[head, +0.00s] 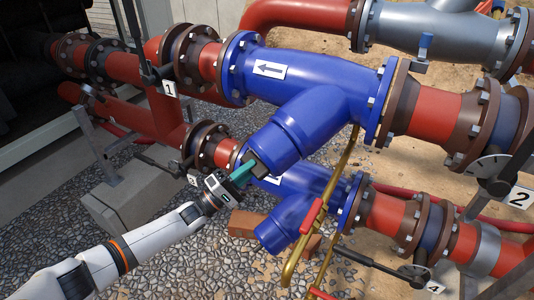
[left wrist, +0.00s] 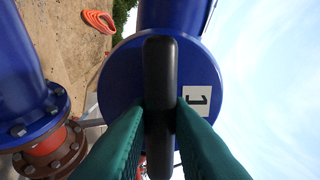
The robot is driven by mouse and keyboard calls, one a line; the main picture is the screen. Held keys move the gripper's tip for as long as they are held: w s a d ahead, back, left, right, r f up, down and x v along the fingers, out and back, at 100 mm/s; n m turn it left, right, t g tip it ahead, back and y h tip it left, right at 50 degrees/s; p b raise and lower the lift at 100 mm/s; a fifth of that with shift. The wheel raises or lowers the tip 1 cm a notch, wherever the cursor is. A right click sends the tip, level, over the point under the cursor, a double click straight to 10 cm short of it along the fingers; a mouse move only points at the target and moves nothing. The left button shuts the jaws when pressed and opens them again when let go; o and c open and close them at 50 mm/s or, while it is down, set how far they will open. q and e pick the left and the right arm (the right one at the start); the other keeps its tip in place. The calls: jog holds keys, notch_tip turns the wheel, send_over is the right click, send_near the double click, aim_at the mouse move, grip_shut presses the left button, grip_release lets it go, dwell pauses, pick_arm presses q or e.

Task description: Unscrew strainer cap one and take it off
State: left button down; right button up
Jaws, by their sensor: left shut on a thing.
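The upper blue strainer (head: 310,85) has a branch slanting down to the left, ending in strainer cap one (head: 278,145). In the left wrist view the cap is a round blue disc (left wrist: 119,80) with a white label "1" (left wrist: 198,101) and a black bar handle (left wrist: 158,75) across its middle. My left gripper (head: 243,173) reaches the cap from the lower left. Its green fingers (left wrist: 160,118) are shut on the bar, one on each side. The cap sits on the branch end, with no gap that I can see. My right gripper is not in view.
A lower blue strainer (head: 272,232) sits just below, close to my left gripper. Brass pipes with red-handled valves (head: 314,216) stand to the right. A brick (head: 247,223) lies on the gravel below. Red flanged pipes (head: 435,115) run on both sides.

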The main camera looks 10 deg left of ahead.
pick_arm(q)
jog(key=shift+n, duration=0.3)
jog(key=c, duration=1.3)
grip_release()
jog(key=shift+o, duration=0.7)
